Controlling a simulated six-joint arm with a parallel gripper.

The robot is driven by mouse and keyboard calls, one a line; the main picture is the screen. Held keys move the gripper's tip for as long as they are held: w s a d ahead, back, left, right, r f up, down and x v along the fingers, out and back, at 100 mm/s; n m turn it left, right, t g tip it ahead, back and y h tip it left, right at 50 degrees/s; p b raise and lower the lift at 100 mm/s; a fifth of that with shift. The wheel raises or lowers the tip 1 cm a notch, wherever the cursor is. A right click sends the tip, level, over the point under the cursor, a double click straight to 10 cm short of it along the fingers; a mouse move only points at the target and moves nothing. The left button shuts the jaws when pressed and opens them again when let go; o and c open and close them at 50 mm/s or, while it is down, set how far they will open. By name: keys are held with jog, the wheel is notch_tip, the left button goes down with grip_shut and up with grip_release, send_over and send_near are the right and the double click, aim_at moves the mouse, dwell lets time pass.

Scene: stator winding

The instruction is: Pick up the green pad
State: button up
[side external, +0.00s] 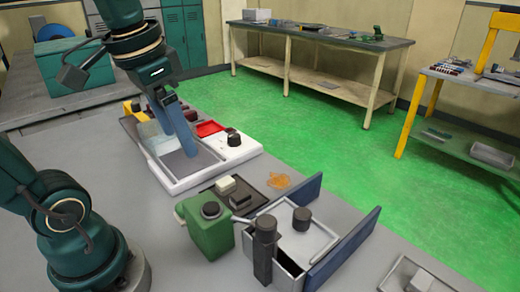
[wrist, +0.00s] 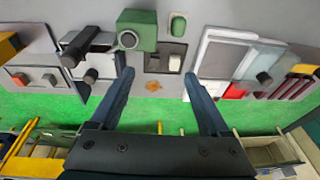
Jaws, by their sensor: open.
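In the wrist view, a small rounded green pad (wrist: 178,25) with a pale edge lies on the grey table near the top of the picture. It is to the right of a green box with a round cap (wrist: 137,30). I cannot pick the pad out surely in the side view. My gripper (wrist: 158,76) is open and empty, its two blue fingers spread wide below the pad in the wrist view. In the side view my gripper (side external: 182,130) hangs pointing down over the white tray, apart from the pad.
A dark tray (wrist: 150,52) holds a cream block (wrist: 175,62) below the pad. The side view shows the green box (side external: 208,232), a metal fixture with blue side plates (side external: 343,247), a white tray (side external: 233,152) and an orange coil (side external: 278,181). Bare table lies in front.

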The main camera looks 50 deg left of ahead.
jog(key=shift+w+a+f+g, duration=0.55)
jog(key=shift+a+g, duration=0.85)
jog(key=shift+a, duration=1.35)
jog(key=shift+h, duration=0.4)
notch_tip(320, 180, down, 18)
jog(key=shift+r, duration=0.1)
grip_shut()
